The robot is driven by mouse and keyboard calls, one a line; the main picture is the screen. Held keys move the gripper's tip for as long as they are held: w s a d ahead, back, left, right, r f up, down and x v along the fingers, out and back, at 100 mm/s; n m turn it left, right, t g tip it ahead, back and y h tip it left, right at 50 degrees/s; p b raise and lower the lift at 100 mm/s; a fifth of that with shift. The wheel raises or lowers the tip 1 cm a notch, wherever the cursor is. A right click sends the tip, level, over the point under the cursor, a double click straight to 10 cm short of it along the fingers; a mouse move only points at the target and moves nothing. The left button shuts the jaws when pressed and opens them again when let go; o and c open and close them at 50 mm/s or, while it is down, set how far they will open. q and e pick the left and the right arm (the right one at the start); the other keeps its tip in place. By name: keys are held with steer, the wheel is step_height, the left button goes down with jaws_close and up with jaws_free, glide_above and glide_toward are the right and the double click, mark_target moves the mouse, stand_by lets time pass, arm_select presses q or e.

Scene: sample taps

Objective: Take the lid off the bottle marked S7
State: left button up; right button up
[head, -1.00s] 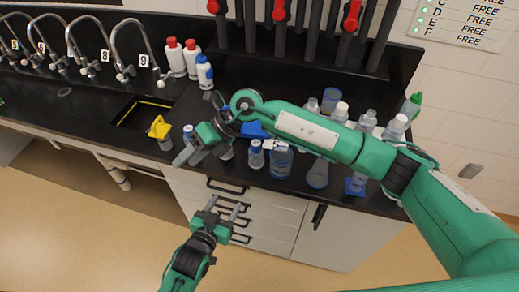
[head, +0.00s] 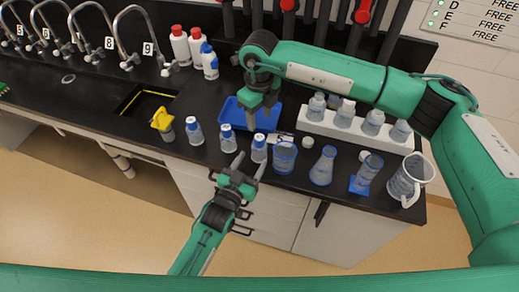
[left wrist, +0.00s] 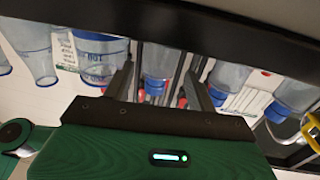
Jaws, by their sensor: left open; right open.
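Three small clear bottles with blue lids stand in a row near the counter's front edge: a left bottle (head: 195,134), a middle bottle (head: 228,143) and a right bottle (head: 259,153). I cannot read a mark S7 on any of them. My left gripper (head: 252,162) is open and empty, just in front of the right bottle. In the left wrist view, which looks upside down, one bottle (left wrist: 161,61) shows between the two fingers, apart from them. My right gripper (head: 261,114) is open, pointing down over the blue tray (head: 233,121).
A beaker (head: 284,157), a flask (head: 322,168) and a jug (head: 408,180) stand along the front to the right. A white rack (head: 322,127) holds several bottles behind them. A yellow-topped container (head: 163,124) stands left, beside the sink (head: 143,101).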

mark_target(256, 155)
arm_select(q)
steer(key=x, duration=0.6)
steer(key=shift+w+d, duration=0.1)
